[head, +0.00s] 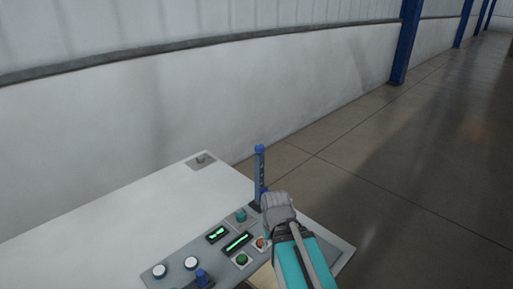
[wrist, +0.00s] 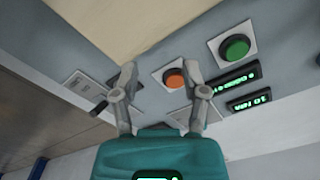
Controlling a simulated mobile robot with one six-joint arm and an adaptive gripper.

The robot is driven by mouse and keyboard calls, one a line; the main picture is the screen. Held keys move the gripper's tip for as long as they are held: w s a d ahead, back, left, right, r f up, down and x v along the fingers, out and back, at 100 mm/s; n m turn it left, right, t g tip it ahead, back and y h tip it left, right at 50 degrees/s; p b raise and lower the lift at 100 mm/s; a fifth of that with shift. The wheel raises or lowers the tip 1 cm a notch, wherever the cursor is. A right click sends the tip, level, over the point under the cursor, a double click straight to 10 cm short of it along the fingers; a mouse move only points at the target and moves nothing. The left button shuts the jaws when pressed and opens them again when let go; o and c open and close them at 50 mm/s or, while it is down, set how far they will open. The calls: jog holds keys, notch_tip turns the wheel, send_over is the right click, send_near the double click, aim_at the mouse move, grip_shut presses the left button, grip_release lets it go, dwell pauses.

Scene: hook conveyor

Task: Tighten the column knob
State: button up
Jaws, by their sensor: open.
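A slim blue column (head: 260,178) with a rounded blue top, which looks like the column knob (head: 260,149), stands upright at the back right of the control panel in the head view. My gripper (head: 277,200) shows just right of the column's foot, over the panel's right part. In the head view I cannot tell whether it touches the column. In the wrist view my gripper (wrist: 159,67) has its two fingers apart with nothing between them, facing the panel near an orange button (wrist: 174,78). I cannot make out the column for certain in the wrist view.
The grey panel (head: 215,266) carries two green displays (head: 238,242), a green button (head: 241,259), a teal knob (head: 241,215), white knobs (head: 191,263) and a blue joystick (head: 202,277). A white wall (head: 130,130) stands behind. The floor (head: 400,170) at right is clear.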

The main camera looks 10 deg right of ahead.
jog(key=shift+o, duration=0.3)
jog(key=shift+d, duration=0.1)
jog(key=o, duration=0.4)
jog(key=shift+w, duration=0.3)
jog(key=w+r+n+t+y, duration=0.1)
jog(key=w+r+n+y, duration=0.25)
jog(key=w+y, duration=0.35)
jog(key=n+t+y+p, duration=0.1)
jog(key=n+t+y, duration=0.6)
jog(key=n+y, duration=0.25)
send_near(260, 146)
jog(key=v, duration=0.4)
jog(key=shift+f, duration=0.3)
jog(key=x, duration=1.4)
jog(key=shift+f, duration=0.2)
